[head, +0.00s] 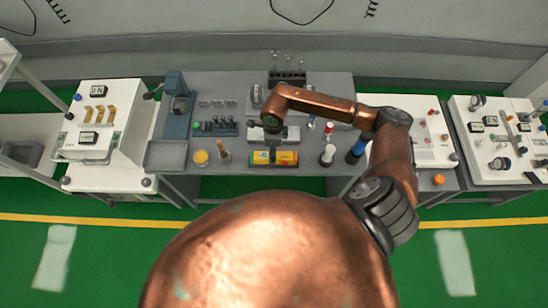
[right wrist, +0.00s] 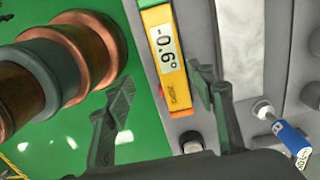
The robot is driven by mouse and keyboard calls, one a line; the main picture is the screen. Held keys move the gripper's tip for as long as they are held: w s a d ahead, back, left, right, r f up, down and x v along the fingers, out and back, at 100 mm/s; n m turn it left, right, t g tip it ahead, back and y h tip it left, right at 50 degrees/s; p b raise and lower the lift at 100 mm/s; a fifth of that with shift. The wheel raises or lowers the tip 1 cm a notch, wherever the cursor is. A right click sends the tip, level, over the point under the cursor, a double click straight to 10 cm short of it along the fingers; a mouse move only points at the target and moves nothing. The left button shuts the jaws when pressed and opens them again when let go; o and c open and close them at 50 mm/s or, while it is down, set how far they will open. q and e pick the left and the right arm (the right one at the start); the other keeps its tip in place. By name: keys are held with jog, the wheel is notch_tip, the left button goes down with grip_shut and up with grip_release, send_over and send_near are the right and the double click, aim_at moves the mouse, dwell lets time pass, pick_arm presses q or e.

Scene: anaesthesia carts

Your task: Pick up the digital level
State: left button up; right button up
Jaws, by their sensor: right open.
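The digital level (head: 273,158) is a yellow and orange bar lying near the front edge of the grey bench in the head view. In the right wrist view the digital level (right wrist: 174,88) shows a white display and runs down from the top edge, nearer the right-hand finger. My right gripper (right wrist: 165,108) is open and empty, its two dark fingers apart with the level's end seen between and beyond them. I cannot tell the exact height gap. In the head view my right arm reaches over the bench and mostly hides its gripper. My left gripper is not in view.
Right of the level stand a white-and-dark bottle (head: 327,154) and a blue bottle (head: 355,152). Left of it are a yellow round container (head: 201,158) and a brown-based post (head: 223,152). A grey tray (head: 166,156) sits further left. Green floor lies in front.

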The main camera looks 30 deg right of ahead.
jog(key=shift+d+f, duration=0.25)
jog(key=shift+f, duration=0.35)
jog(key=shift+d+f, duration=0.25)
jog(key=shift+f, duration=0.35)
jog(key=shift+w+f+p, duration=0.25)
jog(key=shift+f+p, duration=0.05)
jog(key=shift+f, duration=1.05)
jog(key=shift+w+f+p, duration=0.2)
jog(key=shift+f+p, duration=0.05)
jog(key=shift+f, duration=1.05)
jog(key=shift+c, duration=0.5)
grip_shut()
